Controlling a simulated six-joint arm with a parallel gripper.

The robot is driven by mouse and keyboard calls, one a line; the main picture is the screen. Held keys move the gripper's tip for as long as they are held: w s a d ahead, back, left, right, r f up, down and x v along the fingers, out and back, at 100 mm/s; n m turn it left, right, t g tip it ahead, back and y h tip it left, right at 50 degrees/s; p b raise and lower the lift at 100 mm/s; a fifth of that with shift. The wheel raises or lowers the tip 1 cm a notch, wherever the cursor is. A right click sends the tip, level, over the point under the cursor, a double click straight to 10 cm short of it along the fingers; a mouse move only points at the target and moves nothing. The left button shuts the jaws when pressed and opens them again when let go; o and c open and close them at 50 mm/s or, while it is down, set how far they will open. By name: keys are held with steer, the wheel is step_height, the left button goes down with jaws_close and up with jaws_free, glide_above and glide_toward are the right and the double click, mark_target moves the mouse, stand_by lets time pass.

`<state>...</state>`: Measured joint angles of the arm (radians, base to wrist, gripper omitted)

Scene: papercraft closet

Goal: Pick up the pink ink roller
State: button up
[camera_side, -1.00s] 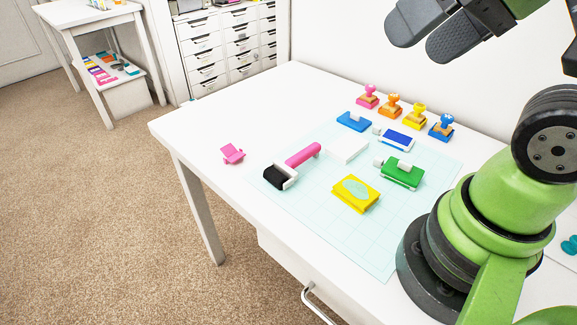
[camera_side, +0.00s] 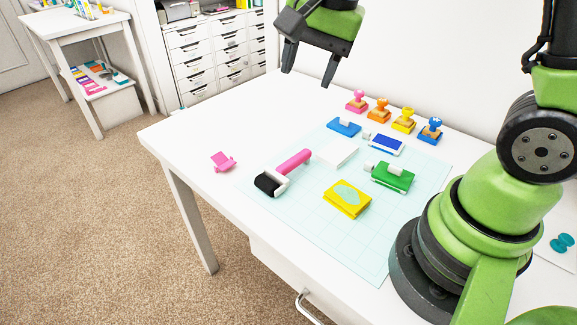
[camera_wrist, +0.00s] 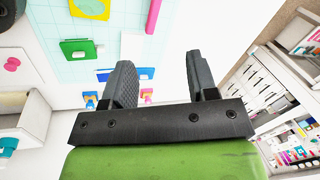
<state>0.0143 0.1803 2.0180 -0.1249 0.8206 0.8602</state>
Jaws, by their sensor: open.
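The pink ink roller (camera_side: 294,161) lies on the pale cutting mat (camera_side: 305,235), its black cylinder in a white frame towards the front left and its pink handle pointing to the back right. Part of the pink handle also shows at the top of the wrist view (camera_wrist: 153,15). My gripper (camera_side: 308,72) is open and empty, high above the back of the table, behind and well apart from the roller. In the wrist view its two fingers (camera_wrist: 160,70) are spread with nothing between them. The roller's head is outside the wrist view.
A white block (camera_side: 337,153) lies just right of the handle. Yellow (camera_side: 347,199), green (camera_side: 393,177) and blue (camera_side: 344,127) pieces lie around it. Several stamps (camera_side: 404,120) line the back edge near the wall. A small pink piece (camera_side: 223,162) lies left of the mat, on otherwise clear table.

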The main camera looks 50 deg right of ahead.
steer(key=w+d+f+m+g, duration=0.15)
steer(key=w+f+m, duration=0.25)
steer(key=f, duration=0.5)
steer(key=m+g, duration=0.1)
glide_above(287, 163)
steer(key=shift+h, duration=0.3)
steer(key=f, duration=0.8)
steer(key=shift+s+d, duration=0.15)
steer(key=shift+s, duration=0.05)
steer(key=f, duration=0.5)
steer(key=shift+w+a+f, duration=0.15)
steer(key=shift+a+f, duration=0.05)
steer(key=shift+f, duration=0.15)
jaws_close()
